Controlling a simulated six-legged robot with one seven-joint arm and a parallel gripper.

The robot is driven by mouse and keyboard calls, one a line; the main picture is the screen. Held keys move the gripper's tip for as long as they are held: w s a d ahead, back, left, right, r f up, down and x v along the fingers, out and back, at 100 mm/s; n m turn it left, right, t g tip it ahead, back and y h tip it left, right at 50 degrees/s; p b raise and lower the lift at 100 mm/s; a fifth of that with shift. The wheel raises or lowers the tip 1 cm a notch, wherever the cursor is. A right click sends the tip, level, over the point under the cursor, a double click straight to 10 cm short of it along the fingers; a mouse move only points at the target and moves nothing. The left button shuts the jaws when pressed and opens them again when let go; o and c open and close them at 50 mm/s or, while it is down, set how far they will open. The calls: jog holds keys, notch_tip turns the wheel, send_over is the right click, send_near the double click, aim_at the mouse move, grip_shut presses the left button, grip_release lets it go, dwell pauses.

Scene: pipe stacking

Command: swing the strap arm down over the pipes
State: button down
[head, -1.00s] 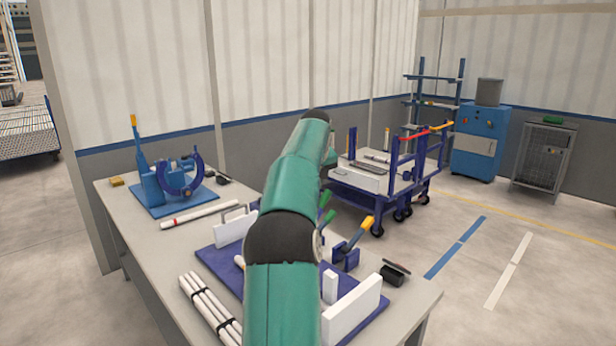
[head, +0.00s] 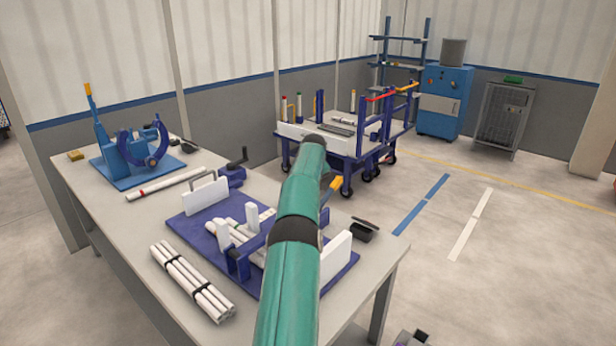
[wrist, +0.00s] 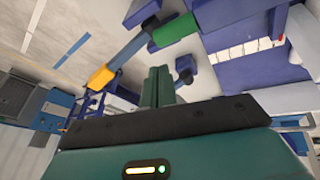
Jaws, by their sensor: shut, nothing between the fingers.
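My gripper (wrist: 158,85) shows in the wrist view as two green fingers pressed together, empty. In the head view my own arm hides it. The strap arm (wrist: 128,48) is a blue bar with a green band and a yellow end. In the wrist view it passes just beyond my fingertips; I cannot tell whether they touch. In the head view a blue bar (head: 258,250) crosses low at the white pipes (head: 217,229), and a yellow end (head: 336,183) shows beside my arm. My arm hides the part between, so how far down the strap lies is unclear.
The fixture's blue base (head: 190,232) has white end plates (head: 206,194). A strapped pipe bundle (head: 175,272) lies in front of it. A blue clamp device (head: 130,150) and a single pipe (head: 165,183) are at the back left. A cart (head: 300,135) stands behind the table.

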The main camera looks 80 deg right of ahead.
jog(key=shift+s+d+f, duration=0.1)
jog(key=shift+d+f, duration=0.1)
jog(key=shift+f, duration=0.55)
jog(key=shift+r, duration=0.1)
